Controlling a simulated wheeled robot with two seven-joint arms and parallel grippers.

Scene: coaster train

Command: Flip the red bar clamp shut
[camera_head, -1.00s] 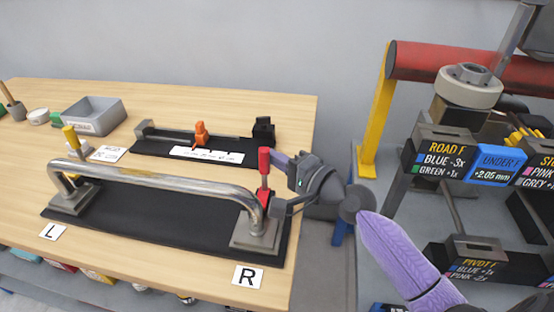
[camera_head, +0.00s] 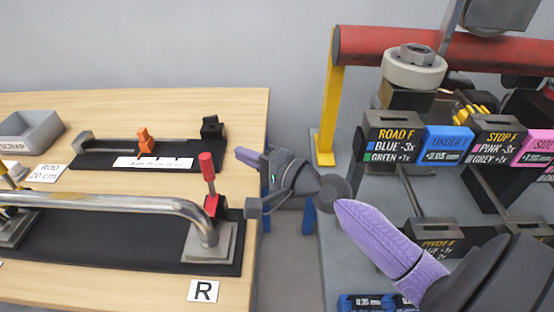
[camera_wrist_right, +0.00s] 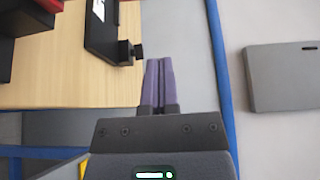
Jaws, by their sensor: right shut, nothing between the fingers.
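The red bar clamp (camera_head: 207,168) stands at the right end of the chrome bar (camera_head: 110,202), by the grey block near the R label. Its red handle points up, leaning slightly left. A red piece, probably the clamp, is cut off at the upper left of the right wrist view (camera_wrist_right: 48,4). My right gripper (camera_head: 242,155) is shut and empty, just right of the clamp and apart from it, by the table's right edge. Its two purple fingers lie together in the right wrist view (camera_wrist_right: 158,84). My left gripper is not in view.
Behind the bar, a black fixture (camera_head: 95,157) carries an orange clamp (camera_head: 144,141). A grey scrap bin (camera_head: 30,132) stands at the back left. A shelf with labelled holders and a red roller (camera_head: 450,52) stands right, across a floor gap.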

